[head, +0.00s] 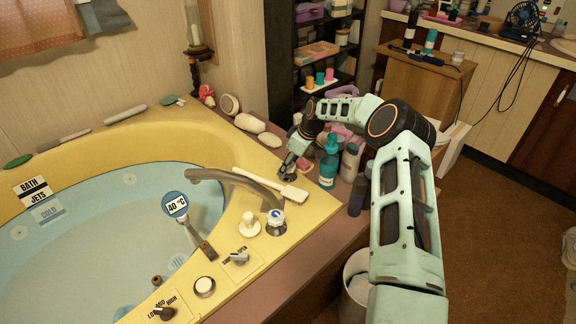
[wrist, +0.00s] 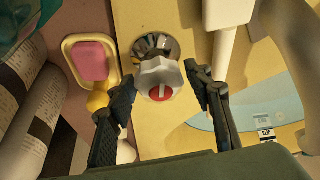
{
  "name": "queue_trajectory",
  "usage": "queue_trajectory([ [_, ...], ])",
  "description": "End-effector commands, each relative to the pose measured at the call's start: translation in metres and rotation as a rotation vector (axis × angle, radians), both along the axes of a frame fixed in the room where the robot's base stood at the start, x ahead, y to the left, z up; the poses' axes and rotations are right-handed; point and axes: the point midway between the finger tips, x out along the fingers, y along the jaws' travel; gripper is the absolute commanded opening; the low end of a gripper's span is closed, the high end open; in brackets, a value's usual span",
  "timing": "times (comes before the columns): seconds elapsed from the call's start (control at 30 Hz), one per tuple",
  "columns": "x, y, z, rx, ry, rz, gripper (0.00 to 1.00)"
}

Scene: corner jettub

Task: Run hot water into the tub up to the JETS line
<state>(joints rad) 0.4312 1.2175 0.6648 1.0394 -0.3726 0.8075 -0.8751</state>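The yellow corner tub (head: 225,130) holds pale blue water (head: 110,215). Its wall carries BATH, JETS (head: 38,196) and COLD (head: 47,211) labels; COLD looks tinted, as if under water, and the surface appears near the lower edge of JETS. A curved metal spout (head: 235,182) reaches over the water; I see no stream from it. A tap knob with a red mark (wrist: 160,78) stands between the spread fingers of my gripper (wrist: 160,90), with gaps at both sides. My gripper (head: 292,165) hides this knob in the head view. A blue-marked knob (head: 276,222) stands by the spout's base.
A white brush (head: 270,184) lies on the rim near the spout. A teal bottle (head: 328,165) and other bottles stand close by my gripper. A pink soap in a dish (wrist: 92,60) lies left of the knob. A 40 °C thermometer (head: 176,206) stands in the tub.

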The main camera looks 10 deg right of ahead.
Motion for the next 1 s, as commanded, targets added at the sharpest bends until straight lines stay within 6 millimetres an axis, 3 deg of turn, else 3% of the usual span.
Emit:
queue_trajectory([
  [0.37,-0.001,-0.002,0.005,-0.001,-0.001,0.001,0.51],
  [0.47,-0.003,-0.006,0.016,-0.001,-0.002,0.000,0.51],
  [0.8,-0.020,-0.027,0.082,-0.002,-0.003,-0.002,0.51],
  [1.0,-0.027,-0.034,0.105,0.000,-0.002,0.001,0.51],
])
